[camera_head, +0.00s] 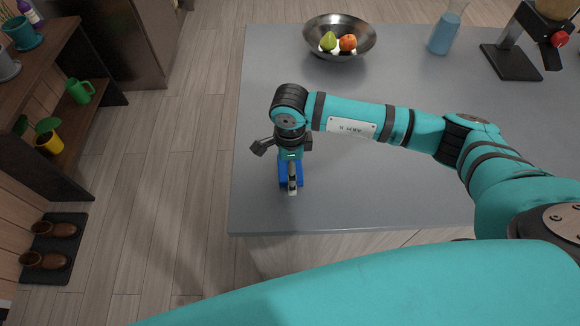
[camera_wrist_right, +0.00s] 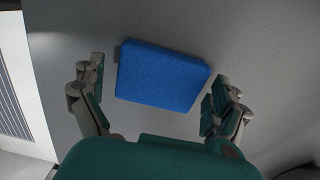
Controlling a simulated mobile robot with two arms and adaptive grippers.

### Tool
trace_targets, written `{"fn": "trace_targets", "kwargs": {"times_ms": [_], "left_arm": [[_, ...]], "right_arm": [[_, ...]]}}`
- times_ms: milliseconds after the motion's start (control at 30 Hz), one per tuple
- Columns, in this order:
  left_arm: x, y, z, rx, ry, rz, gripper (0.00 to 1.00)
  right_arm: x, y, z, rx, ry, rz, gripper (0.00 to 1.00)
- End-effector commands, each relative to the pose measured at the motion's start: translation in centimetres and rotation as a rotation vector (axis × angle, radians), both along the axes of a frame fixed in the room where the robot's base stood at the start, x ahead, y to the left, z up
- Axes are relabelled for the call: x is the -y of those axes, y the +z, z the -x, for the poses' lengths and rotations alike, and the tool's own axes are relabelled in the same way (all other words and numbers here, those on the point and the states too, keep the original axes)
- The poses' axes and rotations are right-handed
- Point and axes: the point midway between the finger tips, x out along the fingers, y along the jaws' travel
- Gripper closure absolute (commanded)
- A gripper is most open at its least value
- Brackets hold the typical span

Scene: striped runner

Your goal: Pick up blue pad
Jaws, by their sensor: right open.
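The blue pad (camera_wrist_right: 160,76) lies flat on the grey counter, a thick block with a fuzzy surface. In the head view only parts of the blue pad (camera_head: 283,181) show beneath my right gripper (camera_head: 291,188), near the counter's front left corner. In the right wrist view my right gripper (camera_wrist_right: 158,98) is open, with one finger on each side of the pad. Both fingers look apart from the pad. My left gripper is not in view.
The grey counter (camera_head: 400,190) is clear around the pad. A metal bowl (camera_head: 368,37) with a pear and a red-orange fruit stands at the back. A blue-filled glass vessel (camera_head: 442,34) and a black-based appliance (camera_head: 512,64) stand at the back right.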

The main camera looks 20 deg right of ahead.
Motion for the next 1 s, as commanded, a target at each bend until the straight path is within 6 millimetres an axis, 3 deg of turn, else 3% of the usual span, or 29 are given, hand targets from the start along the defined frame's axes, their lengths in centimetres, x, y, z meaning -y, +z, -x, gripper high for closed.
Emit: {"fn": "trace_targets", "kwargs": {"times_ms": [33, 300, 767, 1000], "left_arm": [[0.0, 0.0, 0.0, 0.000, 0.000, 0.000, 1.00], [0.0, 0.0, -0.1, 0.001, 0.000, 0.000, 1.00], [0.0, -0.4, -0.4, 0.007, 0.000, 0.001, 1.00], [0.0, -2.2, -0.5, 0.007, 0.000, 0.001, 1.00]], "right_arm": [[0.0, 0.0, 0.0, 0.000, 0.000, 0.000, 0.03], [0.0, 0.0, 0.0, 0.000, 0.000, 0.000, 0.38], [0.0, 0.5, -0.1, 0.002, 0.000, -0.001, 0.39], [0.0, 3.2, -0.2, 0.007, 0.002, -0.002, 0.39]]}}
